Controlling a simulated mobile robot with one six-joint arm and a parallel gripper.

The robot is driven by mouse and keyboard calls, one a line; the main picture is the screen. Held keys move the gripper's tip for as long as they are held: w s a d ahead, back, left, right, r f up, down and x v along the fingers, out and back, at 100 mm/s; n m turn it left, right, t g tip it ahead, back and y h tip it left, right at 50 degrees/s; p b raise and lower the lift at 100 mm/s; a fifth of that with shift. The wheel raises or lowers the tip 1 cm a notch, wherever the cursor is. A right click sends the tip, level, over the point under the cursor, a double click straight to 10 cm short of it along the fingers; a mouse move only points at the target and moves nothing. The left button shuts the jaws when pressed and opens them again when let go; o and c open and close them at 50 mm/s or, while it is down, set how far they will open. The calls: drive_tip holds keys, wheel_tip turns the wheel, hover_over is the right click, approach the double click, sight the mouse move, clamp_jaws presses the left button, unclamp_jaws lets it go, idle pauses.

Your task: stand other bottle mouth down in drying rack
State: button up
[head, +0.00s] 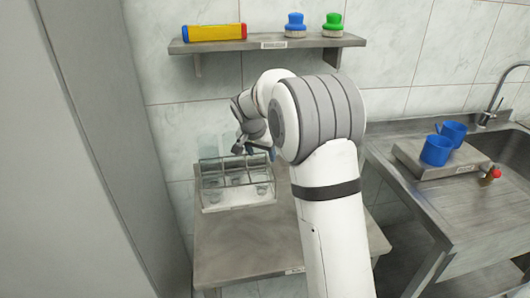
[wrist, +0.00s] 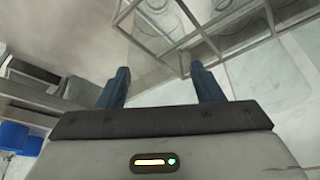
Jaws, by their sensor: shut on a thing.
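The drying rack (head: 240,206) is a wire frame on a pale tray, standing at the back of the steel table in the head view. Its wires (wrist: 215,45) also cross the top of the wrist view. Clear, faintly blue bottle shapes (head: 208,147) rise from its left part; their exact outlines are hard to make out. My gripper (head: 255,153) is over the right part of the rack, with its blue fingers apart around a clear bottle. In the wrist view my gripper (wrist: 162,78) shows both fingers, but the held bottle is almost invisible. I cannot tell whether its mouth touches the rack.
The steel table (head: 240,250) is bare in front of the rack. A wall shelf (head: 265,43) above holds a yellow box and two brushes. Blue cups (head: 436,150) stand beside the sink at the right. A tall grey cabinet (head: 70,150) bounds the left.

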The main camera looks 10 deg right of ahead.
drive_tip(key=shift+f+b, duration=0.35)
drive_tip(key=shift+f, duration=0.05)
drive_tip(key=o, duration=1.3)
drive_tip(key=v, duration=0.7)
drive_tip(key=shift+a+r, duration=0.1)
drive_tip(key=shift+r, duration=0.1)
drive_tip(key=s+d+n+y, duration=0.1)
drive_tip(key=s+n, duration=0.1)
drive_tip(key=s, duration=0.9)
drive_tip(key=s+d+f+n+p, duration=0.1)
drive_tip(key=s+n, duration=0.1)
drive_tip(key=s, duration=1)
drive_tip(key=s+d+f+n+g+y, duration=0.1)
drive_tip(key=s+n, duration=0.2)
drive_tip(key=s, duration=0.8)
drive_tip(key=shift+s+d+f+y, duration=0.1)
drive_tip(key=shift+s+f+y, duration=0.05)
drive_tip(key=shift+s+y, duration=0.15)
